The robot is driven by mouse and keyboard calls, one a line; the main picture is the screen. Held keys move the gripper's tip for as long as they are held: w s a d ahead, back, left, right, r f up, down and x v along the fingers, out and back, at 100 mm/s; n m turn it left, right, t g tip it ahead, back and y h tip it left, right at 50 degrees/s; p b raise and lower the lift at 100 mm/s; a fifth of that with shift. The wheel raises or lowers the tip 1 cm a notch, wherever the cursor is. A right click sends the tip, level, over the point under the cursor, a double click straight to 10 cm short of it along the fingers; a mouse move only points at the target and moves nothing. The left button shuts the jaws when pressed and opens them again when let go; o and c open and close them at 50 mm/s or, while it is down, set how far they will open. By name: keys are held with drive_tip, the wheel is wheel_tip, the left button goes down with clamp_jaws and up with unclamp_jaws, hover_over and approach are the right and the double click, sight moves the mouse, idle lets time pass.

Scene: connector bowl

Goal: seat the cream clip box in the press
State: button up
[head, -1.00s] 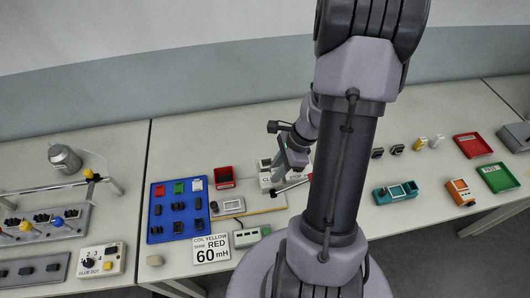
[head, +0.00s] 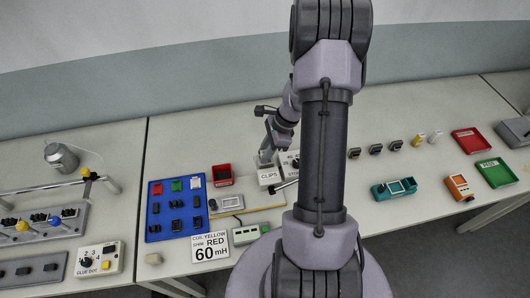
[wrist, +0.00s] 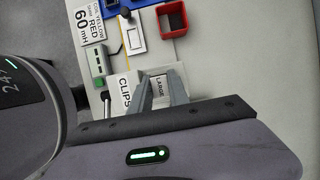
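My gripper (head: 266,157) is over the white CLIPS box (head: 268,177), in the middle of the table. In the wrist view my gripper (wrist: 161,76) has its two fingers apart. A pale box part marked LARGE (wrist: 158,86) shows between and below them; I cannot tell whether they touch it. The CLIPS label (wrist: 124,92) is just left of the fingers. A pale framed fixture (head: 230,202), perhaps the press, sits on a board left of the CLIPS box. It also shows in the wrist view (wrist: 133,39). My arm hides part of the table behind it.
A blue tray of parts (head: 157,234) and a red bin (head: 222,175) stand to the left. A COIL YELLOW / RED 60 mH card (head: 211,248) and a green-white device (head: 246,235) are in front. A metal lever (head: 285,185) lies close to the CLIPS box.

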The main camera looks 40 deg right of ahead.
drive_tip(key=o, duration=0.4)
drive_tip(key=shift+o, duration=0.2)
drive_tip(key=shift+r, duration=0.1)
